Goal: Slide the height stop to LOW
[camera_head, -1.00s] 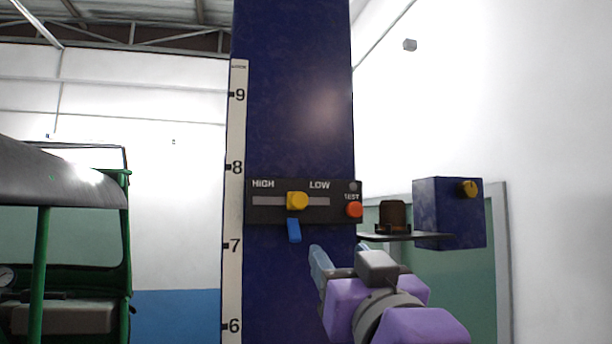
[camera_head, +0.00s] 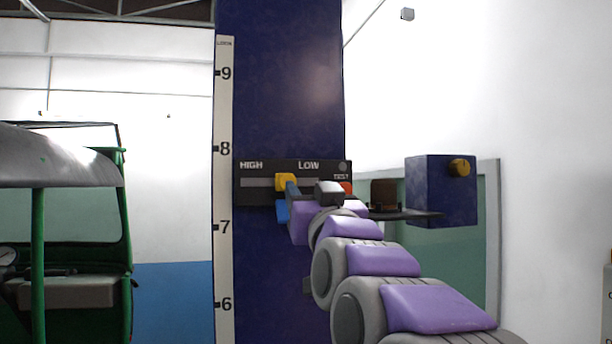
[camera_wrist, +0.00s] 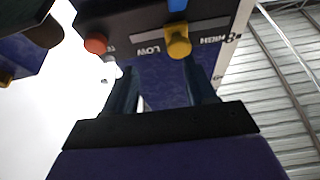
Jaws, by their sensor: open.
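The height stop is a yellow knob (camera_head: 286,181) on a grey slot in a black panel (camera_head: 257,195) on the blue column. HIGH is marked at the left and LOW right of the knob; the knob sits about mid-slot. A blue tab (camera_head: 282,211) hangs below it. In the wrist view the panel appears upside down, with the yellow knob (camera_wrist: 179,41) just beyond the fingers. My gripper (camera_wrist: 162,82) is open and empty, its two fingers apart. In the head view my gripper (camera_head: 292,190) is close by the knob's right side; contact cannot be told.
An orange-red TEST button (camera_head: 346,188) sits right of the slot, partly behind my arm; it also shows in the wrist view (camera_wrist: 96,44). A blue box (camera_head: 440,190) and a shelf stand further right. A green rickshaw (camera_head: 125,215) is at the left.

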